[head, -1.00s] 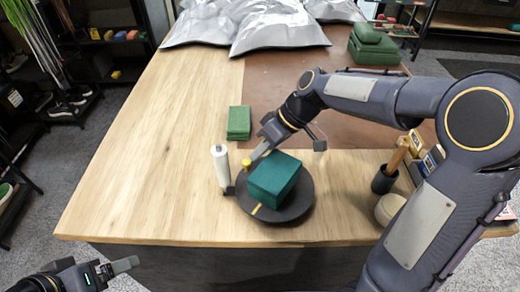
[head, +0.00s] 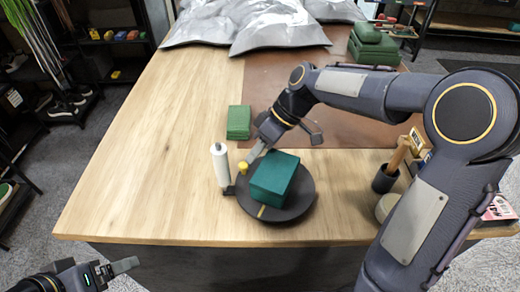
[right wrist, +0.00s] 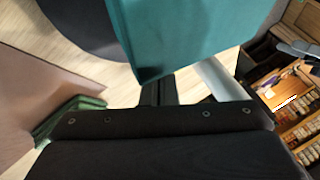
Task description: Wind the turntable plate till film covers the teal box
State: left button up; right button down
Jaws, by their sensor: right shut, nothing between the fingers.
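The teal box (head: 275,179) sits on the round dark turntable plate (head: 300,205). It also shows large at the top of the right wrist view (right wrist: 190,35). A yellow knob (head: 243,167) stands at the plate's back left edge, and a yellow mark lies at its front. The white film roll (head: 220,166) stands upright just left of the plate. I cannot make out film on the box. My right gripper (head: 252,157) is shut and empty, its tip close to the knob; contact is unclear. My left gripper (head: 125,265) is at the lower left, off the table; its finger opening is unclear.
A green stack (head: 239,122) lies behind the roll. A dark cup with a wooden-handled tool (head: 386,178) and small boxes stand at the right. Silver bags (head: 265,25) and green boxes (head: 375,45) are at the back. The table's left side is clear.

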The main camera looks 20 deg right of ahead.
aim_at(246, 166)
jog(key=shift+s+a+n+g, duration=0.35)
jog(key=shift+a+n+g, duration=0.35)
jog(key=shift+n, duration=0.5)
jog(key=shift+s+a+n+g+h, duration=0.25)
jog(key=shift+s+a+n+g, duration=0.15)
jog(key=shift+n, duration=0.3)
jog(key=shift+s+a+n+g+h, duration=0.3)
jog(key=shift+n+g, duration=0.2)
jog(key=shift+n, duration=0.2)
jog(key=shift+s+a+n+g+h+p, duration=0.4)
jog(key=shift+s+n+g, duration=0.2)
jog(key=shift+n, duration=0.6)
jog(key=shift+s+a+n+g+h, duration=0.3)
jog(key=shift+s+n+g+h, duration=0.35)
jog(key=shift+n, duration=0.65)
jog(key=shift+s+p, duration=0.2)
jog(key=shift+p, duration=0.1)
